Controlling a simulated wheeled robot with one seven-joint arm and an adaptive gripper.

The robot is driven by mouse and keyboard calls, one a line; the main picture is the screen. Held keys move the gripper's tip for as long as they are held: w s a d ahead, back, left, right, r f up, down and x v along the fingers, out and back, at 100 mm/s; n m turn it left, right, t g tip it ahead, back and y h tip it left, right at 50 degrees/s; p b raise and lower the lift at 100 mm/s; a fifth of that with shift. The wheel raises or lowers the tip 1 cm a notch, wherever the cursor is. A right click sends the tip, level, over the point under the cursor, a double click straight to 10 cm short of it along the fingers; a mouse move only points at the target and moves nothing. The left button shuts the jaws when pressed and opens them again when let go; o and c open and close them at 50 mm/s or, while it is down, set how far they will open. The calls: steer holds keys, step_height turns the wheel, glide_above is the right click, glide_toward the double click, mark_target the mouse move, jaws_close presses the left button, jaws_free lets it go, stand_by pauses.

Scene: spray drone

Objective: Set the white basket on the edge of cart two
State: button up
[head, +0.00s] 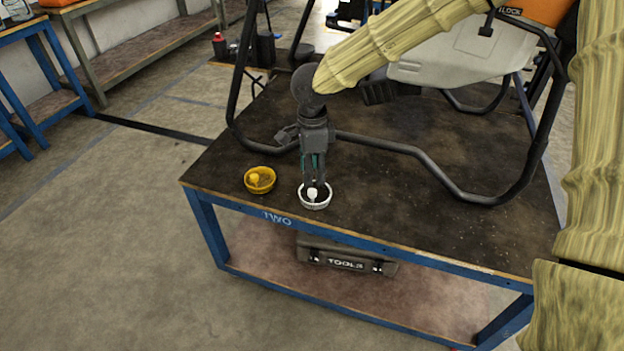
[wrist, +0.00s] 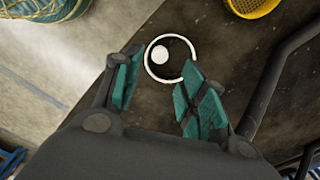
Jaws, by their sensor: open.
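The white basket (head: 316,204) is small and round and sits on the dark top of cart two (head: 400,205), close to its front edge above the word TWO. It also shows in the wrist view (wrist: 148,66), with a round white piece inside it. My gripper (head: 316,184) points down directly over the basket. In the wrist view my gripper (wrist: 154,92) has its teal fingers spread apart, with the basket just beyond and between the tips. Whether a finger touches the rim I cannot tell.
A yellow basket (head: 260,180) stands just left of the white one. The drone's black tubular legs (head: 430,158) stand on the cart behind and to the right. A tools case (head: 345,258) is on the lower shelf. Open floor (head: 110,250) lies to the left.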

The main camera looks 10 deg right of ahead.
steer(key=shift+r, duration=2.6)
